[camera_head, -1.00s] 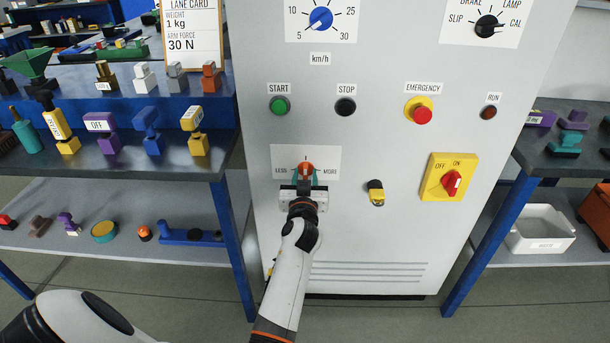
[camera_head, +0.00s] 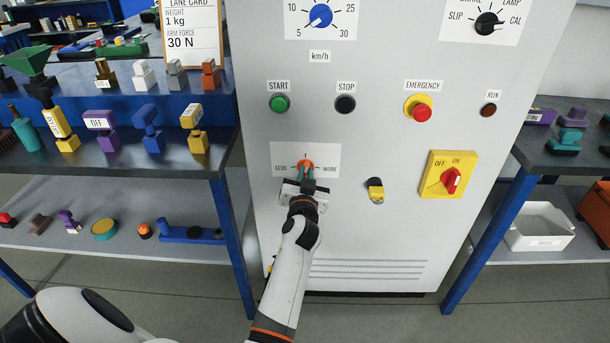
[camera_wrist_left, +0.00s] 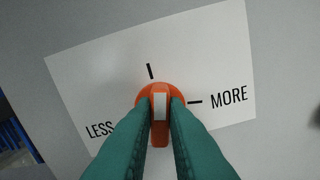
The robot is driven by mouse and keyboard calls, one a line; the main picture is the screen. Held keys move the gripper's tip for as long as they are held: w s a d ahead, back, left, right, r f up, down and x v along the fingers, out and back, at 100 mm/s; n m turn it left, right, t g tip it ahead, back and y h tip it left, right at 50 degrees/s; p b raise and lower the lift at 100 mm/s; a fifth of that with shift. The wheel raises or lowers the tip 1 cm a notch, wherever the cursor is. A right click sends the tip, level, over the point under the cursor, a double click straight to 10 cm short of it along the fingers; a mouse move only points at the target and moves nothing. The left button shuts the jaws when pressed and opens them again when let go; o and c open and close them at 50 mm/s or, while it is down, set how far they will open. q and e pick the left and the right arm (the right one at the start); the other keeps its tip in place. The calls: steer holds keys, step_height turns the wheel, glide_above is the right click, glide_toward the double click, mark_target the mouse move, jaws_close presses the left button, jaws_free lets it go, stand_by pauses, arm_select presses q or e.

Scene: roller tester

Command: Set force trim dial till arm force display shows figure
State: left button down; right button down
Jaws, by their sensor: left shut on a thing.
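The force trim dial (camera_head: 306,163) is an orange knob on a white plate marked LESS at left and MORE at right, on the grey cabinet front. My left gripper (camera_head: 306,173) reaches it from below. In the left wrist view, its two teal fingers (camera_wrist_left: 160,122) are shut on the dial (camera_wrist_left: 160,92), one on each side of its raised grip with a pale stripe. Black tick marks show above and right of the dial. The lane card (camera_head: 191,32) reads weight 1 kg, arm force 30 N. No arm force display is in view. My right gripper is not in view.
Above the dial are the green START button (camera_head: 280,103), black STOP button (camera_head: 345,104) and red emergency button (camera_head: 421,112). A yellow key-like part (camera_head: 376,189) and a red OFF/ON switch (camera_head: 451,181) are at right. Shelves with blocks (camera_head: 150,130) flank the cabinet.

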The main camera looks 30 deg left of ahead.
arm_select(q)
steer(key=shift+m, duration=2.3)
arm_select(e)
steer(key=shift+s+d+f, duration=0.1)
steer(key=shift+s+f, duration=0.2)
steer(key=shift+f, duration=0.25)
arm_select(q)
steer(key=shift+d, duration=0.1)
steer(key=c, duration=1.4)
jaws_free()
steer(key=shift+w, duration=0.1)
steer(key=shift+c, duration=0.2)
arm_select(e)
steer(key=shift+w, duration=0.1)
arm_select(q)
steer(key=shift+f, duration=0.1)
